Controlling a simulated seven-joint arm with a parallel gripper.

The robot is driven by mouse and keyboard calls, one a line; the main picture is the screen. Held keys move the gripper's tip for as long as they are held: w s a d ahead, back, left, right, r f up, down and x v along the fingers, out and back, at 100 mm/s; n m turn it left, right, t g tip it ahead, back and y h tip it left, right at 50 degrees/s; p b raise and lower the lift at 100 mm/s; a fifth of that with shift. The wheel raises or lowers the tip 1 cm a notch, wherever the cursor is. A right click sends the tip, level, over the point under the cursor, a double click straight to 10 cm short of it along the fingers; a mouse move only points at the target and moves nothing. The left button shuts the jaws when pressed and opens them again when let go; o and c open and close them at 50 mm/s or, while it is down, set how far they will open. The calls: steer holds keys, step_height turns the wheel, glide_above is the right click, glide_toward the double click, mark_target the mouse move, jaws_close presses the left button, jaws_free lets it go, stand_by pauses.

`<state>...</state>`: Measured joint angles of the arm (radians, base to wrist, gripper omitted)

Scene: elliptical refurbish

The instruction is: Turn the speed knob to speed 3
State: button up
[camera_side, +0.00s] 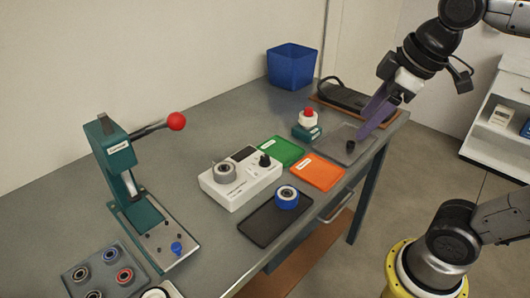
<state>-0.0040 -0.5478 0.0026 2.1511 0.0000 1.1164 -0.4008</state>
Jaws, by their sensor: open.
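The white control box (240,181) stands mid-bench. It carries a black knob (265,160) on its right part, a dark display panel (244,153) and a grey round fixture (224,172) on the left. The knob's pointer and speed marks are too small to read. My gripper (366,126), with long purple fingers, points down to the left at the right end of the bench. It is open and appears empty, well to the right of the box and apart from the knob. Its tips are near a grey tray (335,146) with a small black part (350,146).
Green (284,151) and orange (318,172) mats lie between box and gripper. A red-button unit (307,125) stands behind them. A black tray (262,223) with a blue ring (287,197) lies in front. A green lever press (130,180) stands left; a blue bin (292,66) stands behind.

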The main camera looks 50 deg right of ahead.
steer(key=w+r+n+g, duration=0.2)
steer(key=w+r+n, duration=0.1)
steer(key=w, duration=0.6)
steer(key=n+g, duration=0.1)
steer(key=g, duration=0.2)
glide_above(265, 157)
step_height(265, 157, down, 10)
step_height(265, 157, down, 13)
steer(key=shift+f, duration=0.2)
jaws_close()
